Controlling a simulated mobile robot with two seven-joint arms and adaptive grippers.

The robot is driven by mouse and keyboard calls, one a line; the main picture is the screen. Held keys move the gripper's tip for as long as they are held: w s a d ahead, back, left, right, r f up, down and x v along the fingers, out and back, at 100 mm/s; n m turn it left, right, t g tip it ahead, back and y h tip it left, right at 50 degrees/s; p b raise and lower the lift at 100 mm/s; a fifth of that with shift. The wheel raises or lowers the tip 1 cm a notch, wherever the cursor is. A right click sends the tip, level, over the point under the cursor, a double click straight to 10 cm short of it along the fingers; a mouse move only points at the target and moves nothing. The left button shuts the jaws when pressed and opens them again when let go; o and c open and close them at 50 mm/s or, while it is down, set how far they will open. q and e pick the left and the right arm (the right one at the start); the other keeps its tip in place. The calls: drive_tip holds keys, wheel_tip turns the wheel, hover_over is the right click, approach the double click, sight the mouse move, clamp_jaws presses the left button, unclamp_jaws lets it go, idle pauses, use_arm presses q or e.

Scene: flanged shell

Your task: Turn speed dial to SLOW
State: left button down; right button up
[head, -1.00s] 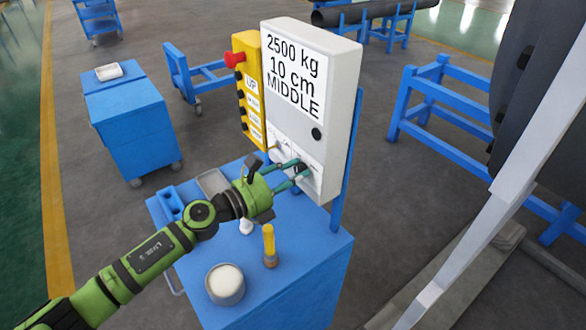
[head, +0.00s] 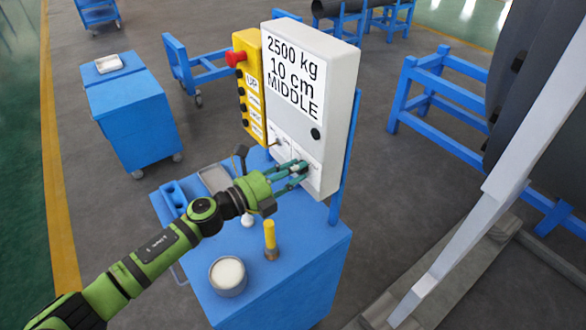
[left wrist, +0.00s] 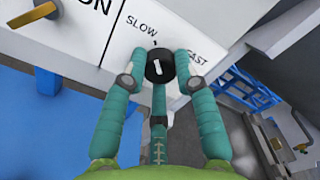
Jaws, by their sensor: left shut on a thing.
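The speed dial is a small black round knob (left wrist: 159,66) with a white mark, on the lower face of the white control box (head: 345,75). In the left wrist view its mark stands nearly upright, between the SLOW label at upper left and the partly covered FAST label at right. My left gripper (head: 302,168) is at the dial in the head view, its fingers mostly covering it. In the left wrist view its teal fingertips (left wrist: 160,70) are shut on the dial from both sides. My right gripper is in neither view.
A brass-coloured lever (left wrist: 34,15) sits left of the dial. A yellow button box (head: 247,85) with a red knob adjoins the control box. Below, the blue cart (head: 310,255) carries a round container (head: 228,277) and a yellow-handled tool (head: 270,240).

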use_arm(q)
drive_tip(key=shift+w+r, duration=0.1)
drive_tip(key=shift+r, duration=0.1)
drive_tip(key=c, duration=0.9)
unclamp_jaws()
drive_tip(key=shift+c, duration=0.2)
drive_tip(key=shift+f, duration=0.1)
drive_tip(key=shift+a, duration=0.1)
drive_tip(key=v, duration=1.2)
drive_tip(key=shift+n, duration=0.3)
